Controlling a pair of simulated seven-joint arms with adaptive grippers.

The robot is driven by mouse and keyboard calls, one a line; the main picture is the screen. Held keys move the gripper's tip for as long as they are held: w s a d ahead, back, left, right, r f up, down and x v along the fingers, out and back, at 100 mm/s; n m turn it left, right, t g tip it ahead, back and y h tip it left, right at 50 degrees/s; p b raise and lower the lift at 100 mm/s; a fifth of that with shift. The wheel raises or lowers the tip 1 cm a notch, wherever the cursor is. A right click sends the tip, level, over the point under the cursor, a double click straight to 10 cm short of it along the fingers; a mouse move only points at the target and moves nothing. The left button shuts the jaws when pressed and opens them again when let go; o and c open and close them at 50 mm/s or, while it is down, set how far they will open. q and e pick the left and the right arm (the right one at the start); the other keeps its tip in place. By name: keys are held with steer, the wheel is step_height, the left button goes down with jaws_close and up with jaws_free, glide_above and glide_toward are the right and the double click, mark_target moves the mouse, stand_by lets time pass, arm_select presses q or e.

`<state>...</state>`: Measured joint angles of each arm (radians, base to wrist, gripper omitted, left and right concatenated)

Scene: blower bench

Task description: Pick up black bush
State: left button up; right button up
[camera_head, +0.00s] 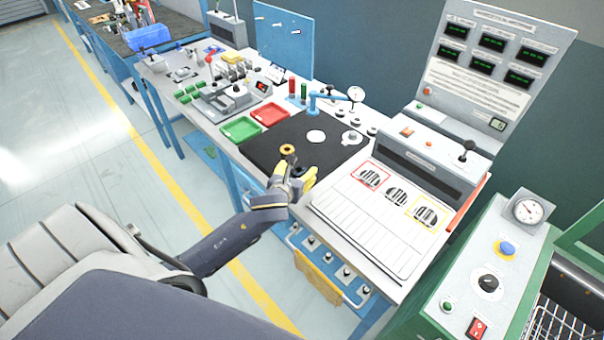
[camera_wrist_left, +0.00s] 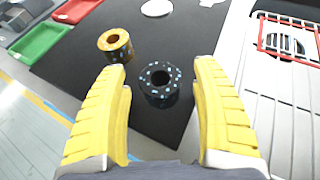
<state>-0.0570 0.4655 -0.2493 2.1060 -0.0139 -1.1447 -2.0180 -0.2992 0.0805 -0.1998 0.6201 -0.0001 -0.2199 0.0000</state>
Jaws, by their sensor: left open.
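The black bush (camera_wrist_left: 159,84) is a short dark ring with blue-grey flecks and a central hole. In the left wrist view it stands upright on the black mat (camera_wrist_left: 200,40), centred between and slightly ahead of my yellow fingertips. My left gripper (camera_wrist_left: 162,75) is open around the near side of the bush, and I see no contact. In the head view, my left gripper (camera_head: 296,176) is over the near edge of the mat (camera_head: 270,150), and the bush is mostly hidden by its fingers. My right gripper is not in view.
An orange-gold bush (camera_wrist_left: 115,45) stands on the mat just left of the black one. Green (camera_head: 241,129) and red (camera_head: 269,114) trays lie at the back left. A white panel (camera_head: 365,235) with slotted parts is to the right.

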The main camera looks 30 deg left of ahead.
arm_select(q)
steer(key=shift+w+f, duration=0.2)
steer(key=shift+w, duration=0.15)
steer(key=shift+c, duration=0.3)
jaws_close()
